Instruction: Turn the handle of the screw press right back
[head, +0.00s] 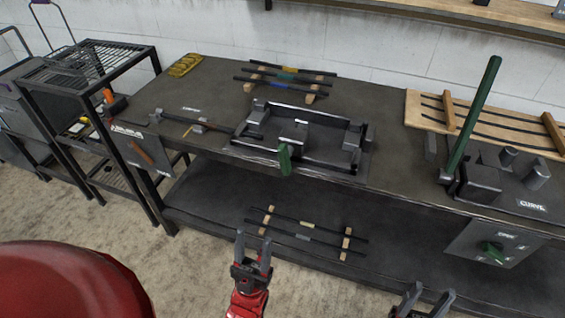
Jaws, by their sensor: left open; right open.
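What looks like the screw press is a low dark metal frame (310,160) with a block inside, in the middle of the bench. A short green handle (284,160) stands upright at its front, at the bench's front edge. My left gripper (253,247) is open and empty, low in front of the bench, below and left of the handle in the picture. My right gripper (429,295) is open and empty at the bottom edge, right of the left one and well apart from the handle. Its lower part is cut off.
A bender marked CURVE with a long green lever (474,115) stands on the bench at right. A panel with a green knob (494,250) hangs at the bench's right front. Rods lie on wooden blocks on the bench and the lower shelf (200,205). A wire rack (85,70) stands at left.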

